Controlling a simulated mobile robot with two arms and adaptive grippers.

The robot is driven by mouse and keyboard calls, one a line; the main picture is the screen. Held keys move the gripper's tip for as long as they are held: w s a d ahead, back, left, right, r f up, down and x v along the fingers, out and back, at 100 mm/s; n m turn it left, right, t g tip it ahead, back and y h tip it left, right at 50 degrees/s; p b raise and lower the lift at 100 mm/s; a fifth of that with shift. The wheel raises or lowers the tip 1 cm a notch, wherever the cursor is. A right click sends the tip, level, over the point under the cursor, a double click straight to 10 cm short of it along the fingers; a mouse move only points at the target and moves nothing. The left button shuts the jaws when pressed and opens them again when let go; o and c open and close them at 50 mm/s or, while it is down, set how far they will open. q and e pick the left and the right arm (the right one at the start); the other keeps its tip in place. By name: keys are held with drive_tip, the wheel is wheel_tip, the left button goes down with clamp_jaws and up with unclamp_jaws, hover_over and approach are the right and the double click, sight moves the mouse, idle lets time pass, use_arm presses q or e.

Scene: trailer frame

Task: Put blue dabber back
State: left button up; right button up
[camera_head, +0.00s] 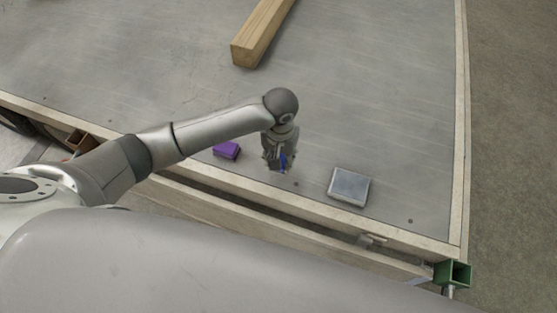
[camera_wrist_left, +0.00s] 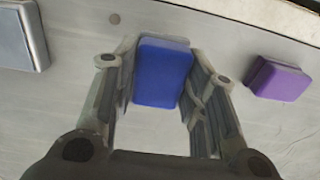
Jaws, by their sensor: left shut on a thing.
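My left gripper (camera_head: 279,163) is shut on the blue dabber (camera_head: 284,160) over the grey trailer deck (camera_head: 385,130), near its front edge. In the left wrist view the blue dabber (camera_wrist_left: 163,72) sits between the two fingers of the left gripper (camera_wrist_left: 155,85), with a greyish part showing behind its blue face. I cannot tell whether the dabber touches the deck. My right gripper is in neither view.
A purple block (camera_head: 227,150) lies on the deck left of the gripper. A grey, light-topped rectangular box (camera_head: 349,187) lies to the right. A wooden beam (camera_head: 259,35) lies farther back. A pale wooden rail (camera_head: 400,238) edges the deck. The deck's middle is clear.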

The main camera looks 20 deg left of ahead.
use_arm(q)
drive_tip(key=shift+w+a+f, duration=0.2)
drive_tip(key=shift+w+f, duration=0.15)
drive_tip(key=shift+f, duration=0.2)
drive_tip(key=shift+w+a+f, duration=0.1)
drive_tip(key=shift+f, duration=0.8)
drive_tip(key=shift+w+a+f, duration=0.1)
drive_tip(key=shift+f, duration=0.8)
drive_tip(key=o, duration=1.1)
drive_tip(key=shift+d+r, duration=0.1)
drive_tip(key=shift+r, duration=0.4)
wheel_tip(320, 180, up, 11)
drive_tip(key=shift+r, duration=0.1)
